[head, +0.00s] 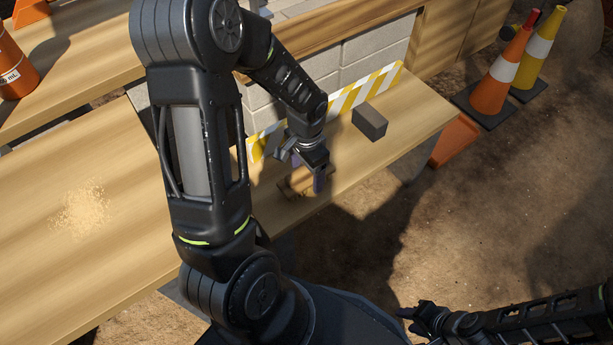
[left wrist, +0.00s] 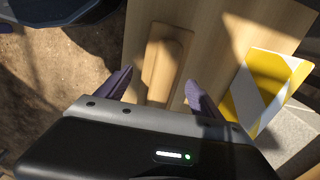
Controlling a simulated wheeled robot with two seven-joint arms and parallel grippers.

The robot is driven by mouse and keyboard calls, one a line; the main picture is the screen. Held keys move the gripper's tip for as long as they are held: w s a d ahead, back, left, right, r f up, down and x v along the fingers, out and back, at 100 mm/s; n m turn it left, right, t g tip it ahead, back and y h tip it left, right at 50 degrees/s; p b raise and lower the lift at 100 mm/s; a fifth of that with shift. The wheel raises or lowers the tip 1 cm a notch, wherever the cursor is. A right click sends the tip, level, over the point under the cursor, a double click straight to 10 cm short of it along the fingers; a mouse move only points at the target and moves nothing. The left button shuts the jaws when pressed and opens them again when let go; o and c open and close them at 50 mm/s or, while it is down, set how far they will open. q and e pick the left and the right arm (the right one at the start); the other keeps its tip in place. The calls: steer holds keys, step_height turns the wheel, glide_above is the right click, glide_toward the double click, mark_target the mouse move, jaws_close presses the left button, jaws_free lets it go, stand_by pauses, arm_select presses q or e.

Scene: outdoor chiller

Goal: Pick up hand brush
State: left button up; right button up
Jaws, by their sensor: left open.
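The hand brush appears as a wooden, rounded-end piece (left wrist: 168,50) lying on the bench in the left wrist view. In the head view it is a brown shape (head: 297,184) on the plank, partly hidden by my left gripper. My left gripper (head: 308,172) is just above it, pointing down. In the left wrist view (left wrist: 158,84) its two purple fingers are open, one on each side of the wooden piece, with no contact visible. The brush's near end is hidden by the gripper body. My right gripper (head: 405,317) is low at the right, far from the brush; its jaw opening is unclear.
A dark grey block (head: 370,122) stands on the bench right of my left gripper. A yellow-and-white striped board (head: 350,100) runs along the back. A pile of sawdust (head: 82,208) lies on the left bench. Traffic cones (head: 500,70) stand on the dirt at the right.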

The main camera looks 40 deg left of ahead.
arm_select(q)
jaws_close()
stand_by(0.8)
step_height(320, 180, up, 10)
steer(key=p, duration=0.3)
stand_by(0.7)
